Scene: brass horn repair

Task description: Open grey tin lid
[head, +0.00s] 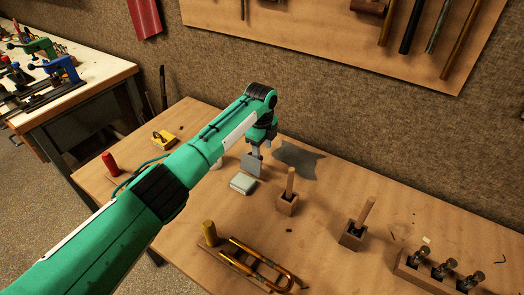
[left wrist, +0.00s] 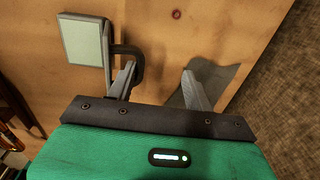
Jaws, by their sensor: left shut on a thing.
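The grey tin (head: 243,184) is a small pale box on the wooden bench, just left of the wooden blocks. Its flat pale top (left wrist: 84,42) shows at the upper left of the left wrist view, and it looks closed. In the left wrist view the two fingers (left wrist: 157,88) stand apart over the bench, beside the tin. A dark curved shape runs from the tin's edge behind one finger. The contact itself is not clear. My right gripper is out of view.
Two wooden blocks with upright pegs (head: 288,191) (head: 353,232) stand to the right. A brass tube part (head: 262,264) lies in front. A yellow object (head: 163,138) and a red cone (head: 110,163) are at the left. A metal-fitting rack (head: 437,271) is at the far right.

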